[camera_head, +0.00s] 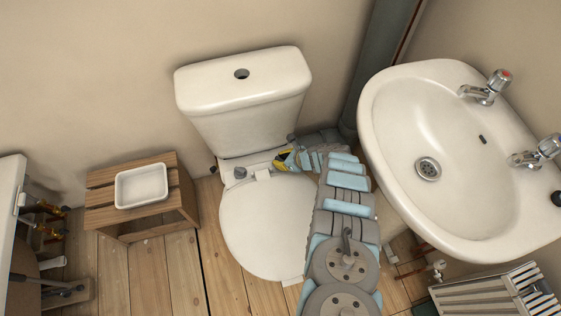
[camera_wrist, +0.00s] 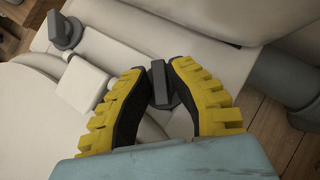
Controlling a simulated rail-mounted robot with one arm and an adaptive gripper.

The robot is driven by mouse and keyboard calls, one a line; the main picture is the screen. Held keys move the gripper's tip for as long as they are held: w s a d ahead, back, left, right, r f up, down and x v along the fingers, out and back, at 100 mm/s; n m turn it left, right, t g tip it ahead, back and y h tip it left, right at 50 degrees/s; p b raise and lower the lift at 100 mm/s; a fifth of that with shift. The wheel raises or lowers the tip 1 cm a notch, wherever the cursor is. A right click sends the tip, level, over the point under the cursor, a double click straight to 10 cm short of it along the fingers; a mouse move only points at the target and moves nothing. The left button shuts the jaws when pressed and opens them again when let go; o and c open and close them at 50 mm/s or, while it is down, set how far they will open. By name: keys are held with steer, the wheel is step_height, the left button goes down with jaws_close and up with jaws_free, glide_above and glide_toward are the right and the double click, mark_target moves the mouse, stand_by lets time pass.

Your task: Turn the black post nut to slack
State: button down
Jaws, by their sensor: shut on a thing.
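My gripper (camera_wrist: 158,88) has its two yellow-and-black fingers closed around a dark upright piece, which looks like the black post nut (camera_wrist: 159,70), at the back of the toilet seat. In the head view my gripper (camera_head: 281,160) reaches in from the right, behind the closed lid, and hides the nut there. A second dark grey nut (camera_wrist: 65,31) stands free on the other hinge side at the left; it also shows in the head view (camera_head: 240,172). The toilet lid (camera_head: 265,225) is down. White hinge blocks (camera_wrist: 82,84) lie left of my fingers.
The cistern (camera_head: 243,95) rises close behind the seat. The basin (camera_head: 450,160) overhangs at the right, with a grey pipe (camera_head: 383,60) behind it. A wooden stool (camera_head: 100,195) with a white tray (camera_head: 141,202) stands left. Floorboards between are clear.

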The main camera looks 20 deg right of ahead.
steer(key=shift+s+f+n+y+b, duration=0.15)
steer(key=shift+f+n+y+b, duration=0.15)
steer(key=shift+n+b, duration=0.15)
steer(key=shift+r+n+g, duration=0.15)
steer(key=shift+n+g, duration=0.1)
steer(key=shift+g, duration=0.05)
steer(key=c, duration=0.8)
jaws_free()
steer(key=shift+a, duration=0.2)
steer(key=shift+d, duration=0.1)
steer(key=shift+r, duration=0.1)
steer(key=shift+d, duration=0.1)
